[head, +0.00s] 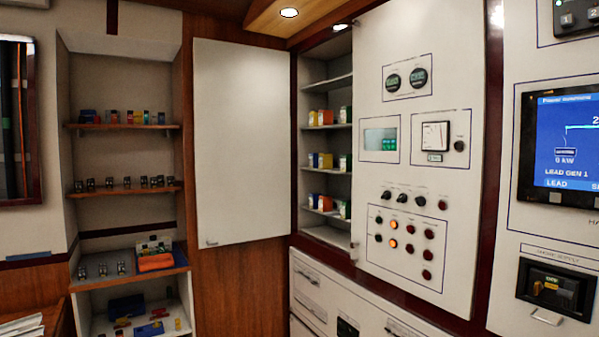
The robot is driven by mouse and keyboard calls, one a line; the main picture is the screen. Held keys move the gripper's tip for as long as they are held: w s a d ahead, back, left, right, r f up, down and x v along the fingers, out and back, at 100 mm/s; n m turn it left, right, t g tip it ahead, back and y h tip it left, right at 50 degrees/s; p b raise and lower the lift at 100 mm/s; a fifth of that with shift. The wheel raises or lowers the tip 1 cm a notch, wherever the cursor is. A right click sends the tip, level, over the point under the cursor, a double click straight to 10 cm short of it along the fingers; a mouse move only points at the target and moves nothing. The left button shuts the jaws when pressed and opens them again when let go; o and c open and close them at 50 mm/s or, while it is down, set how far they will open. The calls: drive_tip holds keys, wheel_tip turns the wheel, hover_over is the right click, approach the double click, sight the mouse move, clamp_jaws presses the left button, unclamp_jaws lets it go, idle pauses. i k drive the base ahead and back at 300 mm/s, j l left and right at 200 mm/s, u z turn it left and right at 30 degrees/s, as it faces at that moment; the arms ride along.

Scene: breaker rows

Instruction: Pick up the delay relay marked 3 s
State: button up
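My gripper is not in view. No marking reading 3 s can be made out in the head view. Small dark block-shaped devices (125,184) stand in a row on the middle shelf (90,193) of the open shelving at the left. They may be relays, but they are too small to identify. Several other small dark devices (103,270) stand apart on the lower shelf (130,281). Small coloured items (129,117) stand in a row on the upper shelf (160,127), with a dark blue box-like item (88,116) at its left end.
An orange item (155,262) lies on the lower shelf. Blue cases (126,306) and small items are below it. A white cabinet door (242,140) stands open, beside shelves with coloured boxes (326,160). A control panel (410,200) and a display (562,140) are at right. Papers (22,326) lie bottom left.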

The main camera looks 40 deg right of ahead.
sight(121, 266)
drive_tip(key=i+z, duration=0.45)
drive_tip(key=i+j+z, duration=0.2)
drive_tip(key=z, duration=0.2)
drive_tip(key=i+j+z, duration=0.3)
drive_tip(key=z, duration=0.15)
drive_tip(key=i+j+z, duration=0.3)
drive_tip(key=z, duration=0.15)
drive_tip(key=i+j+z, duration=0.15)
drive_tip(key=j+z, duration=0.25)
drive_tip(key=j, duration=0.15)
drive_tip(key=u, duration=2.25)
